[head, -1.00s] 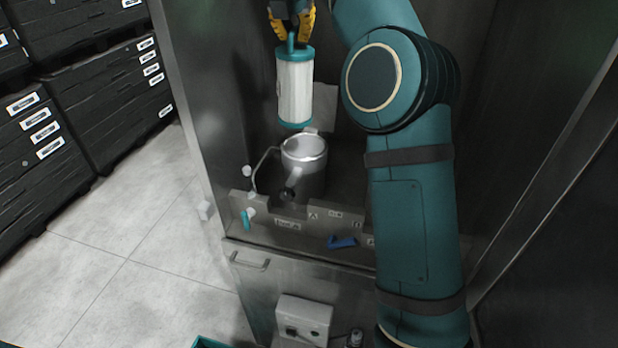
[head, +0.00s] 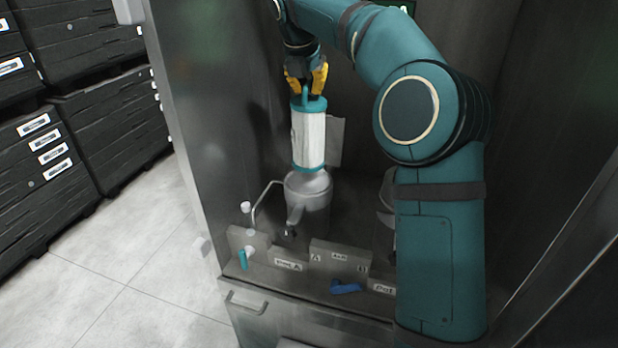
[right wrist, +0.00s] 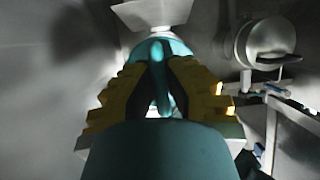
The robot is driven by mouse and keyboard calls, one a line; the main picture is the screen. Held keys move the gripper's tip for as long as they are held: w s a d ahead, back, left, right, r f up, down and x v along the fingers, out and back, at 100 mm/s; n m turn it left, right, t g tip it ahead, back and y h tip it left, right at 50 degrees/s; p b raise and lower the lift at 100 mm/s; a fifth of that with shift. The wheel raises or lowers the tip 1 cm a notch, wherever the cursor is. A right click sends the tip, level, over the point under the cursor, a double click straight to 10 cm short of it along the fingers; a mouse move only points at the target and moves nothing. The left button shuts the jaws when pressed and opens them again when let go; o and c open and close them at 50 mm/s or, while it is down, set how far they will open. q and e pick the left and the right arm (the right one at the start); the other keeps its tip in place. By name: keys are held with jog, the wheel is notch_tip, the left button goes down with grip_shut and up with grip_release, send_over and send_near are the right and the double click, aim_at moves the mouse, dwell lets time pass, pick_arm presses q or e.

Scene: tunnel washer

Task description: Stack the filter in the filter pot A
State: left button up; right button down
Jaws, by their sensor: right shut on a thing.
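The filter (head: 309,138) is a white cylinder with teal end caps and a teal loop handle on top. My right gripper (head: 306,90) has yellow fingers shut on that handle, and the filter hangs upright. In the right wrist view, the fingers (right wrist: 158,88) close around the teal handle (right wrist: 158,62). The grey metal filter pot A (head: 309,203) has a side spout and stands below the filter, behind the label ledge. The filter's bottom cap overlaps the pot's mouth in the head view; I cannot tell whether it has entered. My left gripper is not in view.
A labelled ledge (head: 287,265) runs along the front, with a teal-handled valve (head: 243,259) and a blue handle (head: 346,287). A second, lidded pot (right wrist: 268,42) shows in the right wrist view. Metal cabinet walls enclose the left and back. Black drawers (head: 45,160) stand outside at left.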

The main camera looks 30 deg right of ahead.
aim_at(302, 143)
notch_tip(302, 143, down, 17)
jog(key=b, duration=0.3)
jog(key=shift+w+f, duration=0.1)
jog(key=shift+f, duration=0.1)
jog(key=shift+f+b, duration=0.5)
jog(key=shift+f, duration=1.9)
jog(key=shift+f, duration=0.35)
jog(key=c, duration=1.2)
grip_release()
jog(key=shift+o, duration=0.3)
jog(key=shift+r, duration=0.1)
jog(key=shift+r, duration=0.25)
jog(key=p+v, duration=0.1)
jog(key=v, duration=1.1)
